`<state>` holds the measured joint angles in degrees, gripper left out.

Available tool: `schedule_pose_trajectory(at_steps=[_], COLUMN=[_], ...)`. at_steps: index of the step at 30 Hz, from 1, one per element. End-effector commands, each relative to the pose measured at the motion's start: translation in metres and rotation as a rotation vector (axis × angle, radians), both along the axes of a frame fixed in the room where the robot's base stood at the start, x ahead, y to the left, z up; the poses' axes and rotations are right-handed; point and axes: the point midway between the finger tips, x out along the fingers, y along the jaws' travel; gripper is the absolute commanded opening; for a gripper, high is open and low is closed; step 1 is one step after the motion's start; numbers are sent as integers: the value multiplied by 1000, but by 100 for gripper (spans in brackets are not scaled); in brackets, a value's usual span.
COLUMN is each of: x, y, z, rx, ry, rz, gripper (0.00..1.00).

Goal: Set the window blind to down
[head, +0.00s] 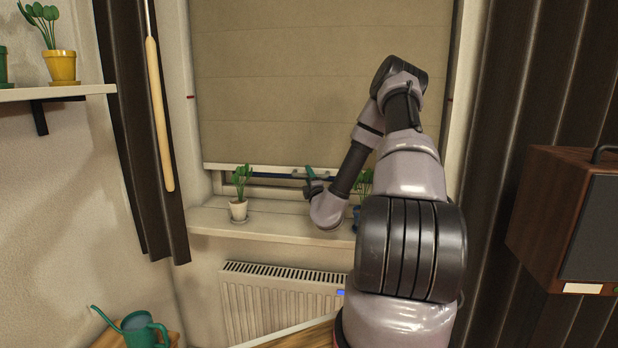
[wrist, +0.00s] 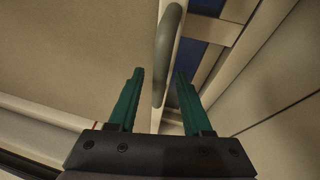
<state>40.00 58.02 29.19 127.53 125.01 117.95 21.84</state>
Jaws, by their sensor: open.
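The beige window blind (head: 320,85) hangs over most of the window, with its pale bottom rail (head: 228,167) a little above the sill. A strip of dark blue glass shows below the rail. My gripper (head: 310,174), with green fingers, is at the rail's middle. In the wrist view my gripper (wrist: 158,73) is open, its fingers apart. A grey handle (wrist: 169,45) on the bottom rail (wrist: 160,110) lies just beyond the fingertips, roughly in line with the gap between them. I cannot tell whether a finger touches the rail.
A potted plant (head: 239,208) stands on the window sill (head: 280,226), left of my gripper; another is partly hidden behind my arm. A radiator (head: 270,298) is below. Dark curtains flank the window. Small red marks (head: 190,97) show on the frame's sides. A wooden speaker-like box (head: 550,215) is at right.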

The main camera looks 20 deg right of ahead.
Motion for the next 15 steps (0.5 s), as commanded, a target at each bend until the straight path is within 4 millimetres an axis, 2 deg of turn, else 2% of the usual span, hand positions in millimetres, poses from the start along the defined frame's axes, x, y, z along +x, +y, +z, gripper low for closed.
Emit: schedule_pose_trajectory(at_steps=[11, 12, 15], x=[6, 6, 6], y=[-1, -1, -1], z=[1, 1, 1], rx=[0, 0, 0], ry=[1, 1, 1], rz=[0, 0, 0], gripper=[50, 34, 0])
